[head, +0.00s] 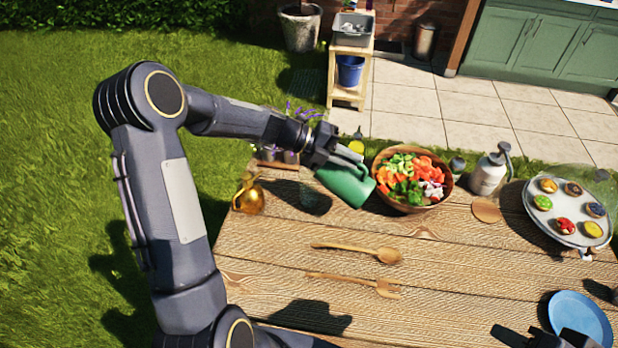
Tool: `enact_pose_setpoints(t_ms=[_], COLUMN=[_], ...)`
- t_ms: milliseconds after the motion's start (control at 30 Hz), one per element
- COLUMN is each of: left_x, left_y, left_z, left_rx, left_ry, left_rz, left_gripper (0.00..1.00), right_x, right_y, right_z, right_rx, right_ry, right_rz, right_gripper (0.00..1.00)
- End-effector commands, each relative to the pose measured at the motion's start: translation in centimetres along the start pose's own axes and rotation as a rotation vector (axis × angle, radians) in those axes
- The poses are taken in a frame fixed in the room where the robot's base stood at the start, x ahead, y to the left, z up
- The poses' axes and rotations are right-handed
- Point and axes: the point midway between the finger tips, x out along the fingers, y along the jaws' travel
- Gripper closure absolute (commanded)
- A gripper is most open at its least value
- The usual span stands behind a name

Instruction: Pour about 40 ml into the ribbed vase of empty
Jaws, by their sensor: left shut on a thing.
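My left gripper (330,153) is shut on a green jug-like vessel (345,184) at the far side of the wooden table, just left of the salad bowl. The vessel looks tilted, and its shadow lies on the table to its left. Its opening and any liquid in it cannot be made out. I cannot clearly pick out a ribbed vase; the arm and the green vessel cover part of that area. A shiny gold vessel (249,196) stands at the table's left edge. My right gripper (560,339) shows only partly at the bottom right, and its jaws are unclear.
A wooden bowl of chopped vegetables (410,205) stands right of the green vessel. A pump bottle (489,173), a tray of small tarts (537,209) and a blue plate (580,318) are at the right. A wooden spoon (345,250) and fork (345,282) lie mid-table. The front middle is clear.

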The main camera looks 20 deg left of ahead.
Motion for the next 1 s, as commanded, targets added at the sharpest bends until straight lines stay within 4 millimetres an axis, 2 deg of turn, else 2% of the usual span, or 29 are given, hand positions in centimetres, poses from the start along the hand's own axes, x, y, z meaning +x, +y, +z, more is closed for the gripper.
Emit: enact_pose_setpoints(t_ms=[1000], left_x=[-0.52], left_y=[-0.29], left_z=[0.18], left_rx=[-0.011], left_ry=[0.009], left_rz=[-0.032], left_gripper=[1.00], right_x=[0.48], right_y=[0.22], right_z=[0.25], right_rx=[0.000], right_ry=[0.000], right_rz=[0.000], right_gripper=[0.64])
